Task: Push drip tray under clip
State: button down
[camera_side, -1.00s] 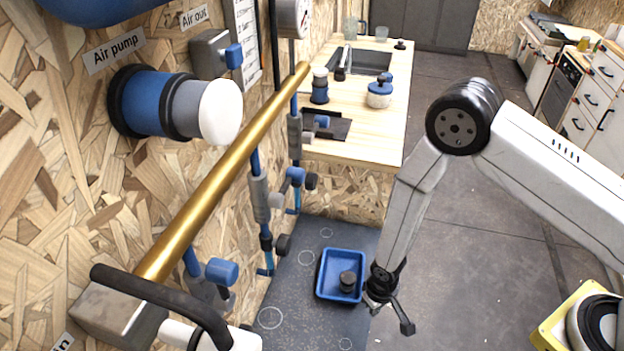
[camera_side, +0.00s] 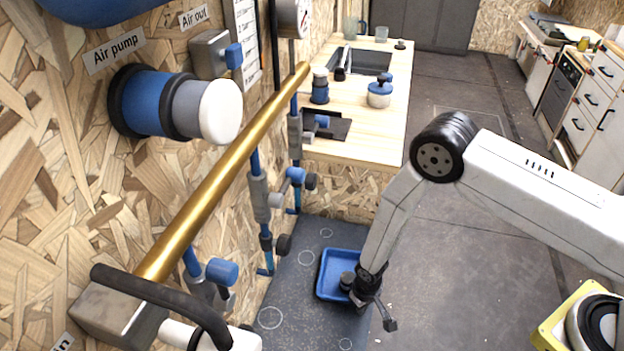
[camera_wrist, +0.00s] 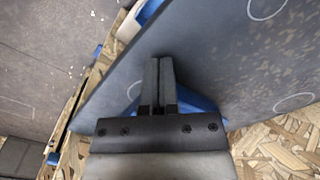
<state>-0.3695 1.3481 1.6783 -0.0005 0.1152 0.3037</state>
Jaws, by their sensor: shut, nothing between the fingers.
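My gripper (camera_side: 364,298) is shut and empty, low at the tray's near right corner in the side view. It covers that corner, so I cannot tell whether it touches the tray. In the wrist view my gripper (camera_wrist: 159,62) has its two fingers pressed together, and blue parts of the tray (camera_wrist: 192,100) show behind them. I cannot make out the clip for certain.
The dark floor plate (camera_side: 305,315) carries pale circle marks and has free room left of the tray. Blue pipes with valves (camera_side: 265,243) run down the chipboard wall. A brass bar (camera_side: 220,180) crosses above. A wooden counter (camera_side: 375,140) stands behind.

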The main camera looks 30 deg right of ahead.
aim_at(336, 280)
jog(key=shift+w, duration=0.15)
jog(key=shift+w+a, duration=0.15)
jog(key=shift+w, duration=2.15)
jog(key=shift+w+a, duration=0.2)
jog(key=shift+w, duration=2.1)
jog(key=shift+w+a, duration=0.15)
jog(key=shift+w, duration=2.15)
jog(key=shift+s, duration=0.1)
jog(key=shift+s+d, duration=0.1)
jog(key=shift+s, duration=1.45)
notch_tip(336, 280, up, 10)
jog(key=shift+s, duration=0.35)
